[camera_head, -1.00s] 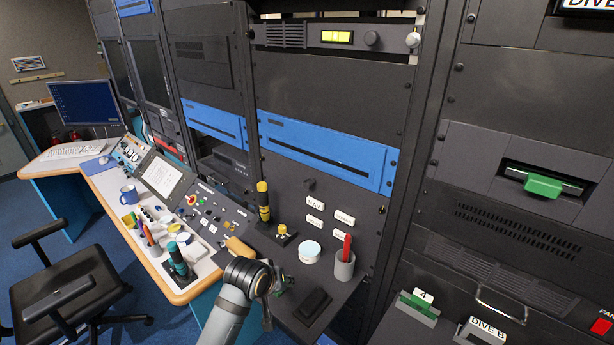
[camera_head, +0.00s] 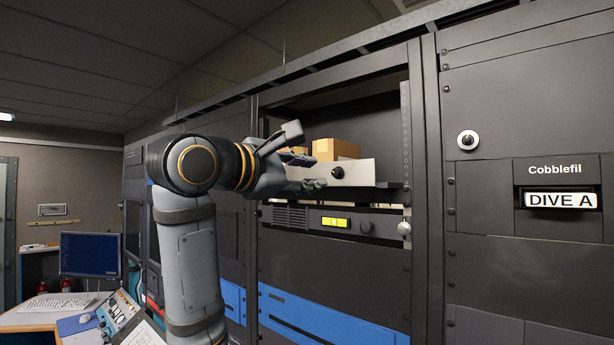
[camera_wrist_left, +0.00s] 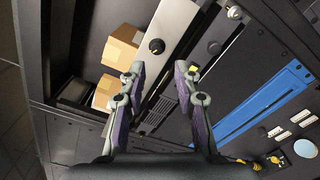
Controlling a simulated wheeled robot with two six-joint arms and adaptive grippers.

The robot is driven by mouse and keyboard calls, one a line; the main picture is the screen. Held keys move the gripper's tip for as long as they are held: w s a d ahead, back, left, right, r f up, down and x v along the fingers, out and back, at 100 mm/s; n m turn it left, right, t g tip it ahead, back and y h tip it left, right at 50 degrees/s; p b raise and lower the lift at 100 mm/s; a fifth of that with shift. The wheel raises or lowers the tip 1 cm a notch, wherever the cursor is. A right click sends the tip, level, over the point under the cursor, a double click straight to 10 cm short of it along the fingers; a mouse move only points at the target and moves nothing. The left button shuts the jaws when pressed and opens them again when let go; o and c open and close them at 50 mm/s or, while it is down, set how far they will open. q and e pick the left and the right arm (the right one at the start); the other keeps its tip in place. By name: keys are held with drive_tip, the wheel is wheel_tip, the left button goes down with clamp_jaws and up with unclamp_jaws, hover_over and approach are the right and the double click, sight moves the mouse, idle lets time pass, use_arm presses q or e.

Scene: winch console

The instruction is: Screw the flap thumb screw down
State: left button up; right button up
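A light grey flap (camera_head: 362,170) spans the upper rack opening, with a dark round thumb screw (camera_head: 337,172) on its face. In the left wrist view the thumb screw (camera_wrist_left: 157,46) sits on the pale flap (camera_wrist_left: 172,30), just beyond the gap between my fingertips. My left gripper (camera_head: 316,171) is in front of the flap's left part, fingers spread, pointing at the screw. In the left wrist view the left gripper (camera_wrist_left: 159,70) is open and empty, apart from the screw. Whether the screw is seated cannot be told. My right gripper is in neither view.
Cardboard boxes (camera_head: 335,149) sit behind the flap in the opening. Below is a unit with a yellow display (camera_head: 335,222) and a pale knob (camera_head: 404,228). A blue panel (camera_head: 330,315) lies lower. A rack post (camera_head: 424,180) stands at right.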

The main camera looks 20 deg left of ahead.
sight(334, 173)
use_arm(q)
drive_tip(key=p+x, duration=0.1)
drive_tip(key=x, duration=0.2)
drive_tip(key=p+x, duration=0.2)
drive_tip(key=x, duration=0.1)
drive_tip(key=shift+w+r, duration=0.15)
drive_tip(key=shift+r, duration=0.1)
drive_tip(key=shift+w+f, duration=0.1)
drive_tip(key=shift+w, duration=0.35)
drive_tip(key=shift+s, duration=0.1)
clamp_jaws()
